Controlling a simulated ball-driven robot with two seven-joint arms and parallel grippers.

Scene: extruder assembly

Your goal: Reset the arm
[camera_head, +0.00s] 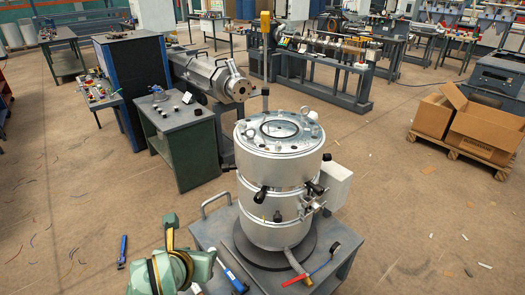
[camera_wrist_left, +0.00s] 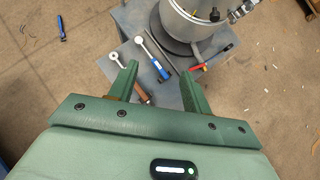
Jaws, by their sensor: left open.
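My left gripper (camera_wrist_left: 158,70) is open with nothing between its two green fingers. In the head view, my green left arm end shows at the bottom left, beside the grey cart (camera_head: 205,236). In the left wrist view the fingers are over the cart's edge. A blue-handled tool (camera_wrist_left: 154,58) with a round head lies on the cart beyond the fingers. A brown-handled tool (camera_wrist_left: 142,92) shows between them; I cannot tell its distance from the fingers. My right gripper is in neither view.
A silver cylindrical machine (camera_head: 282,185) stands on the cart, with a red-handled tool (camera_head: 322,265) at its foot. A blue tool (camera_head: 122,251) lies on the floor at left. A green workbench (camera_head: 188,150) stands behind. Cardboard boxes (camera_head: 485,127) are at right. Floor at left is mostly clear.

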